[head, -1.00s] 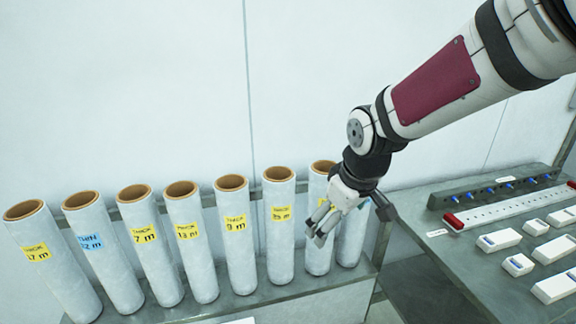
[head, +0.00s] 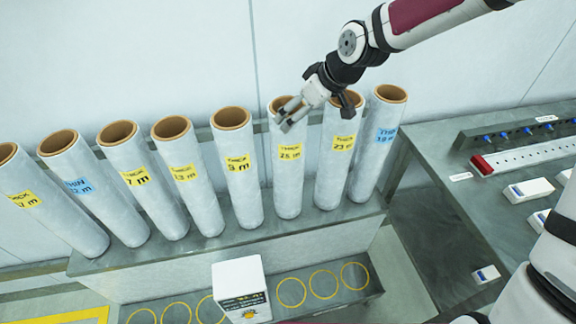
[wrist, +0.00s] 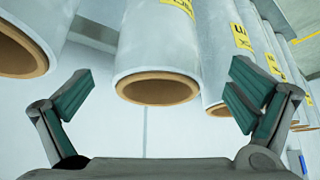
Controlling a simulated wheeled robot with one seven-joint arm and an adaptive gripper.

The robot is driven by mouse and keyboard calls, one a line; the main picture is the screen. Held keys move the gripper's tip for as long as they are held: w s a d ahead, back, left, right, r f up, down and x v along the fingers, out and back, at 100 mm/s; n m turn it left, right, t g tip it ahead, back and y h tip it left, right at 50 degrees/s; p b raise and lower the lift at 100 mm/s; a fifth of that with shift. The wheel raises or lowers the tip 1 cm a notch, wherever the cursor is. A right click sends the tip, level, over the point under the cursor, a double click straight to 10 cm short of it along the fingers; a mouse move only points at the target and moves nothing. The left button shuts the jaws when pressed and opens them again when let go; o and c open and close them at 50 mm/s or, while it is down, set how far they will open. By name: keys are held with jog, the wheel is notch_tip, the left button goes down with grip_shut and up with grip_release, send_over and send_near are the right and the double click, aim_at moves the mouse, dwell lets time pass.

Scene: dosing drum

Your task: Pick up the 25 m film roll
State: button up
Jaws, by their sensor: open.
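The 25 m film roll (head: 290,180) stands upright on the shelf in the head view, a pale tube with a brown core and a yellow THICK label that seems to read 25 m. My gripper (head: 286,118) is in front of its upper end, hiding part of its rim. In the wrist view, which looks upside down, my open gripper (wrist: 162,88) has one finger on each side of a roll (wrist: 155,50), probably the 25 m one; its label there is unreadable. The fingers appear apart from it.
Several similar rolls stand in a row, with the 9 m roll (head: 238,180) on the left and the 23 m roll (head: 335,175) close on the right. A white box (head: 240,283) sits below the shelf. A bench (head: 455,215) with small parts is at right.

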jog(key=x, duration=0.7)
jog(key=shift+w+a+f, duration=0.15)
jog(key=shift+w, duration=0.2)
jog(key=shift+s+f, duration=0.1)
jog(key=shift+s, duration=0.05)
jog(key=c, duration=1.8)
